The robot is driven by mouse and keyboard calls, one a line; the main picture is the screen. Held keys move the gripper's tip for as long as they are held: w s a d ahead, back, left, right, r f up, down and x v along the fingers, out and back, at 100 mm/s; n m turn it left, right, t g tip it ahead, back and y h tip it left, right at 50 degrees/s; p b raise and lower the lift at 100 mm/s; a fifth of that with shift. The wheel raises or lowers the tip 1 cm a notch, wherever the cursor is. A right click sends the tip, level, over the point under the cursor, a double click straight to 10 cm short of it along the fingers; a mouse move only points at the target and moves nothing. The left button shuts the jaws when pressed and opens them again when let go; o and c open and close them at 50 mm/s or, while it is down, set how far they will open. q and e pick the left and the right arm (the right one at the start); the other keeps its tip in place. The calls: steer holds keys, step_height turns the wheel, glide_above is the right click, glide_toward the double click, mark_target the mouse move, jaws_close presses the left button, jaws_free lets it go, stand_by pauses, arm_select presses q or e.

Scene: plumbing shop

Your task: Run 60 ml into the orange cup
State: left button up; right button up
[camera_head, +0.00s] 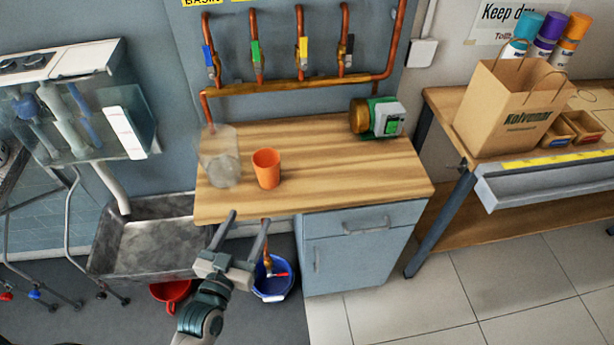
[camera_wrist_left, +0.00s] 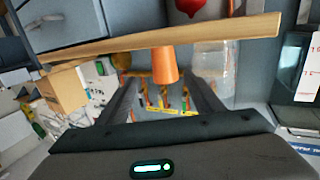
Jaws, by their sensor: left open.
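The orange cup (camera_head: 266,168) stands upright on the wooden bench top (camera_head: 330,165), near its front edge. It also shows in the left wrist view (camera_wrist_left: 165,66), in line with the space between the fingers. My left gripper (camera_head: 250,216) is open and empty, in front of the bench edge and below the cup in the head view, apart from it. In the left wrist view its two fingers (camera_wrist_left: 163,84) are spread. A clear container (camera_head: 219,157) stands just left of the cup. Copper pipes (camera_head: 300,85) with several coloured valve handles run along the wall behind. My right gripper is not in view.
A green and brass pump (camera_head: 377,117) sits at the bench's back right. A grey sink (camera_head: 150,240) is left of the bench. The bench top right of the cup is clear.

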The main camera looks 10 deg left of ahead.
mark_target(264, 179)
arm_select(q)
steer(key=shift+w+a+r+t, duration=0.15)
steer(key=shift+a+r+t, duration=0.15)
steer(key=shift+r, duration=0.05)
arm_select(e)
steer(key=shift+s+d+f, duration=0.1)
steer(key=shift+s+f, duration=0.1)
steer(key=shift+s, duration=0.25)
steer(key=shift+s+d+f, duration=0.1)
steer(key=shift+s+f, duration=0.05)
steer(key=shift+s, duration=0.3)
arm_select(q)
steer(key=shift+w, duration=0.1)
steer(key=w+p, duration=0.1)
steer(key=w, duration=0.2)
steer(key=w+d+p, duration=0.1)
steer(key=w, duration=0.3)
steer(key=w+p, duration=0.1)
steer(key=w, duration=0.2)
steer(key=shift+w+d, duration=0.15)
steer(key=shift+w, duration=0.15)
steer(key=shift+w+d+f, duration=0.1)
steer(key=shift+w, duration=0.55)
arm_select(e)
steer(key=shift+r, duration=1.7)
